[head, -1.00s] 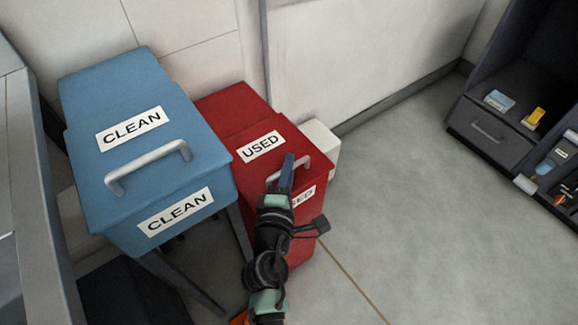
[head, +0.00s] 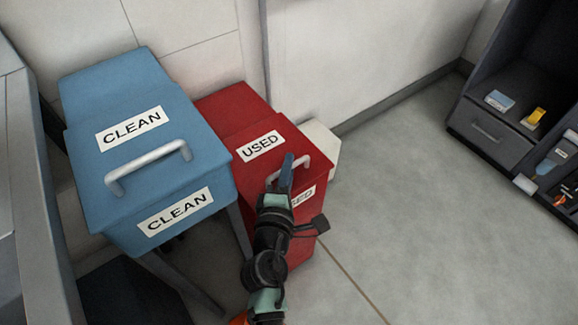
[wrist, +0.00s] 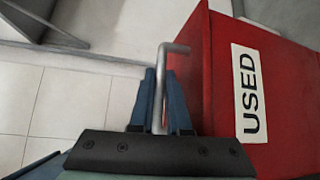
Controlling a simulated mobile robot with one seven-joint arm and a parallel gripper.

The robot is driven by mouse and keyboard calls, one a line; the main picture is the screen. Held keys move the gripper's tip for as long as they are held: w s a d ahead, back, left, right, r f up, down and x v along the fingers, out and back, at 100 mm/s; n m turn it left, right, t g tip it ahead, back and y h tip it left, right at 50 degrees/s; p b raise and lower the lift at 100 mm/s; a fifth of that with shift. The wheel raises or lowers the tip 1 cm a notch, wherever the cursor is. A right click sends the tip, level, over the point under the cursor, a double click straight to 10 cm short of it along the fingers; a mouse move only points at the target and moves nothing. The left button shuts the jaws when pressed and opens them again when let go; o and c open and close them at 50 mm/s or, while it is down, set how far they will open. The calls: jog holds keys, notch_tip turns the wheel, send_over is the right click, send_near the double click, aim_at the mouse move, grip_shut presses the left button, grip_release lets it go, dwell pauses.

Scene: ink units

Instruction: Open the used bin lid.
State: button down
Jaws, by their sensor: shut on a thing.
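The red used bin (head: 301,222) stands right of the blue bin, with a "USED" label on its lid (head: 285,135) and another on its front, partly hidden by my arm. The lid looks closed. A grey bar handle (head: 308,162) sits near the lid's front edge. My gripper (head: 287,170) is at this handle, shut on it. In the wrist view the handle (wrist: 172,48) passes between the two blue fingers of my gripper (wrist: 165,95), beside the red bin (wrist: 222,75).
A blue bin labelled "CLEAN" (head: 90,195) stands close on the left, with its own grey handle (head: 150,165). A white box (head: 322,150) is behind the red bin. A dark shelf unit (head: 480,145) stands at the right. The floor (head: 420,200) between is clear.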

aim_at(278, 166)
jog(key=w+a, duration=0.1)
jog(key=w+a+b, duration=0.1)
jog(key=w, duration=0.1)
jog(key=shift+w+a, duration=0.1)
jog(key=shift+a, duration=0.15)
jog(key=c, duration=1.2)
grip_release()
jog(key=shift+o, duration=0.2)
jog(key=p+v, duration=0.1)
jog(key=v, duration=1.2)
jog(key=shift+o, duration=0.3)
jog(key=shift+d, duration=0.1)
